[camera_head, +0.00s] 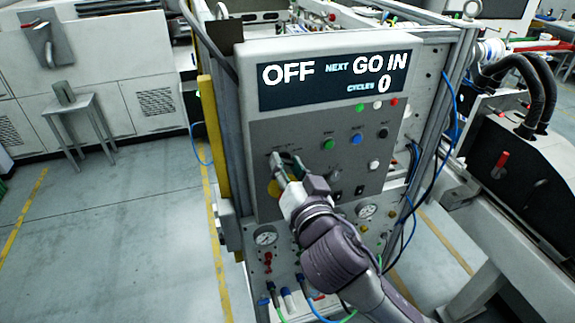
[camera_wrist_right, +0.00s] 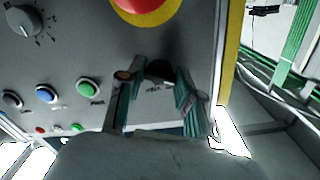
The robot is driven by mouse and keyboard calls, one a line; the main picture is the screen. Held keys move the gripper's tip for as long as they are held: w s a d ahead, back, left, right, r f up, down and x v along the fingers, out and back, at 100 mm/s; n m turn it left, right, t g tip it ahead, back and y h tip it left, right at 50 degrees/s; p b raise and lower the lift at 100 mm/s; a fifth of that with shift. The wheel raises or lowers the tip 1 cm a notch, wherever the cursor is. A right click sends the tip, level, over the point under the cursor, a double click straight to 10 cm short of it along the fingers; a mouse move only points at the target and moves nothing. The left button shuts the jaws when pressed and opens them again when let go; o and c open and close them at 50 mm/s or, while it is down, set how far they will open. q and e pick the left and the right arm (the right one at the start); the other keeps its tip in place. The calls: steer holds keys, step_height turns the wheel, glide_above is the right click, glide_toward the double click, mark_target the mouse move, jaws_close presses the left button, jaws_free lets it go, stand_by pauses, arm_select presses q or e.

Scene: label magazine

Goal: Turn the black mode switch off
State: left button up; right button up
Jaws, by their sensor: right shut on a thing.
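The black mode switch (camera_wrist_right: 160,71) shows as a dark knob on the grey control panel (camera_head: 310,128) in the right wrist view. My right gripper (camera_head: 286,160) is at the panel's left part in the head view. In the right wrist view its two fingers (camera_wrist_right: 155,78) stand on either side of the switch and are shut on it. The fingers mostly hide the switch in the head view, so its exact angle is unclear. The display (camera_head: 332,78) above reads OFF, NEXT GO IN, CYCLES 0. My left gripper is in neither view.
A red stop button (camera_wrist_right: 147,7) on a yellow base sits close to the switch. Green (camera_head: 328,143) and blue (camera_head: 356,138) buttons lie to the right in the head view. Gauges (camera_head: 266,238) and hoses are below. Floor is open at left.

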steer(key=shift+n, duration=0.3)
steer(key=o, duration=1.2)
steer(key=shift+c, duration=0.2)
steer(key=shift+d, duration=0.1)
steer(key=v, duration=1.2)
